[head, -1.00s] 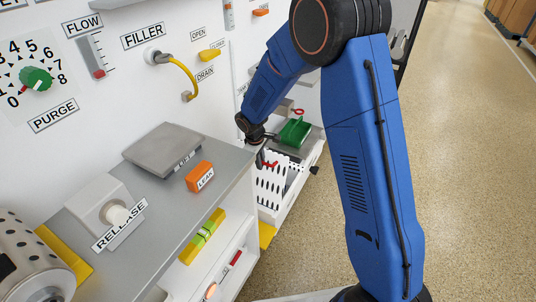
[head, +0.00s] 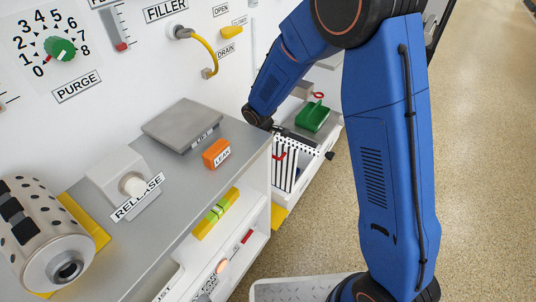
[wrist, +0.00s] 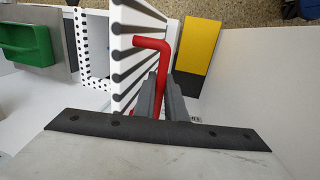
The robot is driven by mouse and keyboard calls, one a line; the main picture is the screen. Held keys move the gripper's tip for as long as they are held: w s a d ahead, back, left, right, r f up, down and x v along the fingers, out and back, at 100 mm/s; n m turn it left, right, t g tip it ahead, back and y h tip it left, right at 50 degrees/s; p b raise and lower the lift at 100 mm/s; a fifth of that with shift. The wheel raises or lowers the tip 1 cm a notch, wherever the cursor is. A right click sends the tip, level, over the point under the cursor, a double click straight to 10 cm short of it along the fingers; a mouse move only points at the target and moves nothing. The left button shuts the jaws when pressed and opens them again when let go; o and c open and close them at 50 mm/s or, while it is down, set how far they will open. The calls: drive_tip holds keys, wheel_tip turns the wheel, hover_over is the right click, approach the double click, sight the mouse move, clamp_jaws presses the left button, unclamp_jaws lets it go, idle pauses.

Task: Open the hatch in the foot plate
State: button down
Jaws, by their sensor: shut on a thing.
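My gripper (wrist: 163,98) points down in the wrist view, its two grey fingers closed around a red bent rod (wrist: 153,43). The rod's bent end sticks out past the fingertips. A white slotted panel (wrist: 126,62) with dark slots stands directly left of the rod; I cannot tell whether the rod is fixed to it. In the head view this slotted panel (head: 285,172) stands steeply in the low bay beyond the counter's end, with a bit of red at its top. My arm hides part of the gripper there. I cannot make out which surface is the foot plate.
A green container (head: 312,118) stands on a grey plate behind the panel. A yellow block (wrist: 199,45) lies right of the rod in the wrist view. The grey counter (head: 190,190) carries an orange LEAK block (head: 216,154). Open floor (head: 480,190) lies to the right.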

drive_tip(key=c, duration=1.8)
unclamp_jaws()
drive_tip(key=shift+r, duration=0.1)
drive_tip(key=s+r, duration=0.1)
drive_tip(key=r, duration=0.4)
drive_tip(key=s+a+r, duration=0.1)
drive_tip(key=r, duration=0.5)
drive_tip(key=s+a+r, duration=0.1)
drive_tip(key=r, duration=0.5)
drive_tip(key=shift+w, duration=0.1)
drive_tip(key=s+d+r+m+t, duration=0.1)
drive_tip(key=s+d+r+m, duration=0.2)
drive_tip(key=s+d+r, duration=0.4)
drive_tip(key=s+d+r+m, duration=0.2)
drive_tip(key=s+d+r, duration=0.25)
drive_tip(key=d, duration=0.55)
drive_tip(key=s+d+m, duration=0.2)
drive_tip(key=s+d, duration=0.1)
drive_tip(key=s, duration=0.3)
drive_tip(key=s+d+m+t, duration=0.1)
drive_tip(key=s+d+m, duration=0.1)
drive_tip(key=s, duration=0.4)
drive_tip(key=s+d+m+t+y, duration=0.1)
drive_tip(key=s+d, duration=0.4)
drive_tip(key=s, duration=0.2)
drive_tip(key=shift+s+r+m, duration=0.1)
drive_tip(key=shift+r+m, duration=0.1)
drive_tip(key=shift+m, duration=0.2)
